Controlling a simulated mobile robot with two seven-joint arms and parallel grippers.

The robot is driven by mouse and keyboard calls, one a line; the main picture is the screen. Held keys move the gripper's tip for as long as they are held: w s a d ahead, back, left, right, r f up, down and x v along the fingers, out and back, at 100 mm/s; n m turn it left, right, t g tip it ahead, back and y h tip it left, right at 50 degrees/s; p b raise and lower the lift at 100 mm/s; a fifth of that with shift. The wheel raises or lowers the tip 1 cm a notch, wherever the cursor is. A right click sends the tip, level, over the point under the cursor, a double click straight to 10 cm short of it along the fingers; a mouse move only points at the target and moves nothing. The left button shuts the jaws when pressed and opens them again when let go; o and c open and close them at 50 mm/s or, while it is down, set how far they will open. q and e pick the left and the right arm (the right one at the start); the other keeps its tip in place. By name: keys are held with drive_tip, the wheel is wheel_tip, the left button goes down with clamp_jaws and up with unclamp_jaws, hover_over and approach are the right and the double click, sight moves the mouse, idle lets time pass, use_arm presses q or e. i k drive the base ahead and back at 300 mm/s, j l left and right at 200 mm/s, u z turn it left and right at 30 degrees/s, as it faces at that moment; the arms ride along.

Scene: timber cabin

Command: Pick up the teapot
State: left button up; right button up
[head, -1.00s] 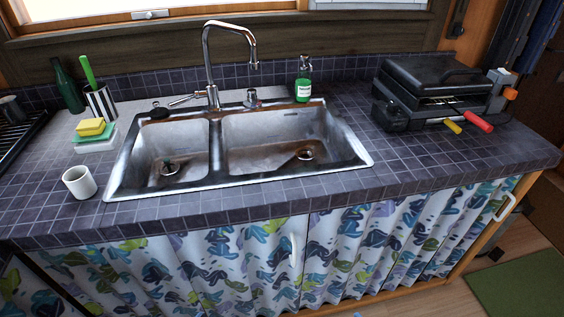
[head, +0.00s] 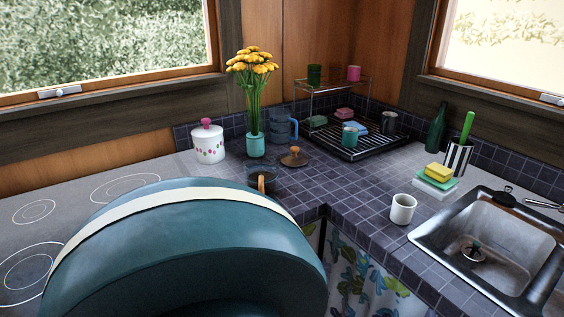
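I cannot pick out a teapot for sure. A blue vessel with a bright blue handle (head: 281,127) stands at the back corner of the counter, right of the flower vase; it is small and partly hidden, so its kind is unclear. A white lidded pot with a pink knob and coloured dots (head: 208,145) stands left of the vase. A dark lid with a wooden knob (head: 294,158) lies on the tiles in front of the blue vessel. Neither of my grippers shows in the head view.
A large teal rounded object with a cream band (head: 190,245) fills the foreground and hides part of the counter. A teal vase of yellow flowers (head: 255,146), a dish rack (head: 362,150), a white mug (head: 403,209) and a sink (head: 490,240) stand around. Tiles between rack and mug are clear.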

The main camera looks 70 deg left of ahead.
sight(262, 179)
drive_tip(key=u, duration=2.35)
